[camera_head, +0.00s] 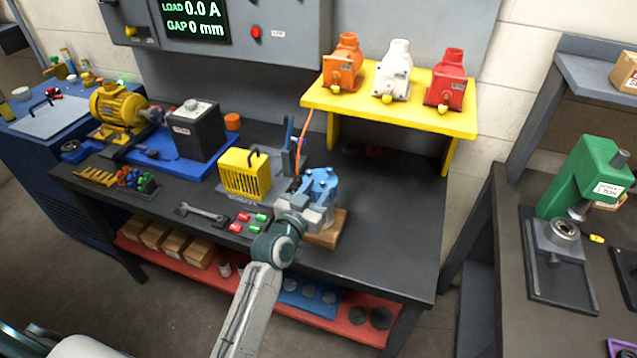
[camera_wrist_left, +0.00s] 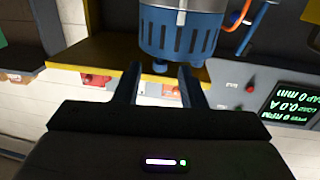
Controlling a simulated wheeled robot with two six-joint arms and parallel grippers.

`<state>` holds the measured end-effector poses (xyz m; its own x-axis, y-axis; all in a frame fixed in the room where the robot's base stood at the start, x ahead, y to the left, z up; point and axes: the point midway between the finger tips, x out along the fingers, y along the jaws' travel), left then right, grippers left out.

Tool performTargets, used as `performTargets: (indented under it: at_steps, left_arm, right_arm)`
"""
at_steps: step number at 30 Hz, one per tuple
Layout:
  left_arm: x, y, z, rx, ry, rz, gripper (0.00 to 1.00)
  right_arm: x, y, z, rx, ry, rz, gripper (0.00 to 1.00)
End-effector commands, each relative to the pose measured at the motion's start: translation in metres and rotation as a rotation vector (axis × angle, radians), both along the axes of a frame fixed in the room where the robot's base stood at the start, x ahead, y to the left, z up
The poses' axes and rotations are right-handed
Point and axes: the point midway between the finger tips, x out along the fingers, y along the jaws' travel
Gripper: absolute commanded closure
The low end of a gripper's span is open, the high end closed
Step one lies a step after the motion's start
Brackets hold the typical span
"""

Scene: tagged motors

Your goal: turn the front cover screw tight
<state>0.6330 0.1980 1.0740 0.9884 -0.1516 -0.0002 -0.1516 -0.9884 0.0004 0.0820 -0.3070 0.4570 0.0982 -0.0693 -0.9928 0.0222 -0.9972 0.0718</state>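The blue motor (camera_head: 322,184) stands on a wooden block (camera_head: 327,237) on the dark bench. In the left wrist view the slotted blue motor body (camera_wrist_left: 178,38) fills the top middle, with the picture turned over. A small blue knob-like screw head (camera_wrist_left: 160,67) shows at its lower edge, between and just beyond my fingertips. I cannot tell for sure whether it is the front cover screw. My left gripper (camera_wrist_left: 160,78) is open around empty space there. In the head view the left gripper (camera_head: 305,205) is at the motor's near side and hides part of it. My right gripper is out of view.
A yellow slotted box (camera_head: 243,173) stands left of the motor, with red and green pieces (camera_head: 247,222) and a wrench (camera_head: 202,213) nearby. The bench right of the motor is clear. The display (camera_head: 192,20) reads GAP 0 mm.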

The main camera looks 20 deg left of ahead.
Motion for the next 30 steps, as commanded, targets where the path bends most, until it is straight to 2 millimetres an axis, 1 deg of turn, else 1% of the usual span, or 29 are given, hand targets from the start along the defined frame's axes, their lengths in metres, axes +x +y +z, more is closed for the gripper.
performTargets:
  at_steps: [1,4,12,13,17,18,19,25,30]
  left_arm:
    - [0.005,-0.001,0.001,-0.001,0.001,0.000,0.63]
    - [0.010,-0.002,0.001,0.000,0.000,-0.001,0.63]
    - [0.011,-0.002,-0.001,0.000,0.001,0.000,0.63]
    - [0.011,-0.002,-0.001,0.000,0.001,0.000,0.65]
    - [0.011,-0.002,-0.001,0.000,0.001,0.000,0.91]
    - [0.011,-0.002,-0.001,0.000,0.001,0.000,0.98]
    - [0.011,-0.002,-0.001,0.000,0.001,0.000,1.00]
    - [0.011,-0.001,-0.002,0.001,0.000,-0.004,1.00]
    - [0.011,0.000,-0.005,0.003,-0.001,-0.033,1.00]
  right_arm:
    - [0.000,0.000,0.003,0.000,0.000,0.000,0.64]
    - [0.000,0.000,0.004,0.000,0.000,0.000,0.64]
    - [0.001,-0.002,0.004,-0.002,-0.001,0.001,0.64]
    - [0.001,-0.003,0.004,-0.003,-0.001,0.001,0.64]
    - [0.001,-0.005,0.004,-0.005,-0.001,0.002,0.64]
    - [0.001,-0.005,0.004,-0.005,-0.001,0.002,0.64]
    - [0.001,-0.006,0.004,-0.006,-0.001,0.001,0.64]
    - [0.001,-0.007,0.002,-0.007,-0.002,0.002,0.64]
    - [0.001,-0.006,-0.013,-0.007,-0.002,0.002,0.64]
